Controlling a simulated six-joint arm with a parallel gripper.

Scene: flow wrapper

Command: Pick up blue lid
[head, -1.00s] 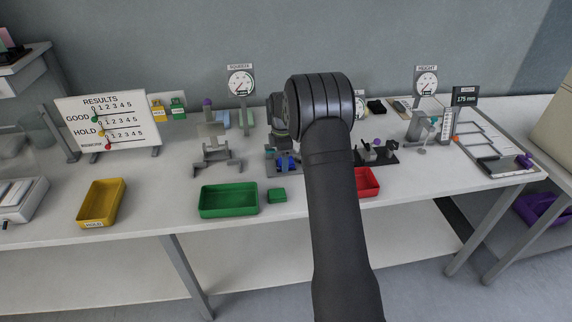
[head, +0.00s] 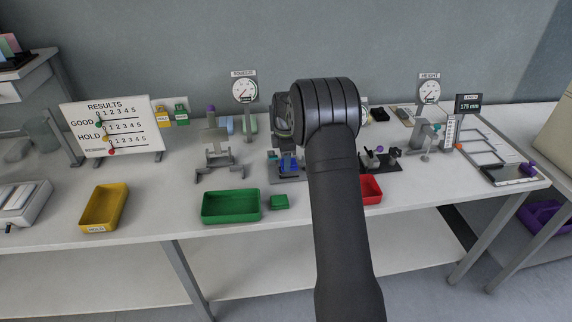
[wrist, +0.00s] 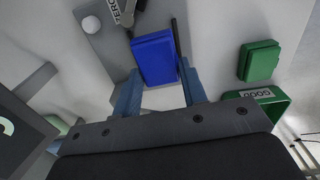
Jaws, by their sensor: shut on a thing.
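The blue lid (wrist: 154,60) is a flat box-like piece seen between the fingertips in the wrist view. My gripper (wrist: 160,88) is shut on it, with one blue-grey finger at each side. In the head view the blue lid (head: 288,164) is a small blue patch at a grey fixture left of my arm. My arm hides much of the gripper there. I cannot tell whether the lid still touches the fixture.
A green tray (head: 231,206) and a small green lid (head: 279,202) lie in front of the fixture. A red tray (head: 371,188) is partly behind my arm. A yellow tray (head: 104,207) is at the left. Dial gauges and small stands line the back.

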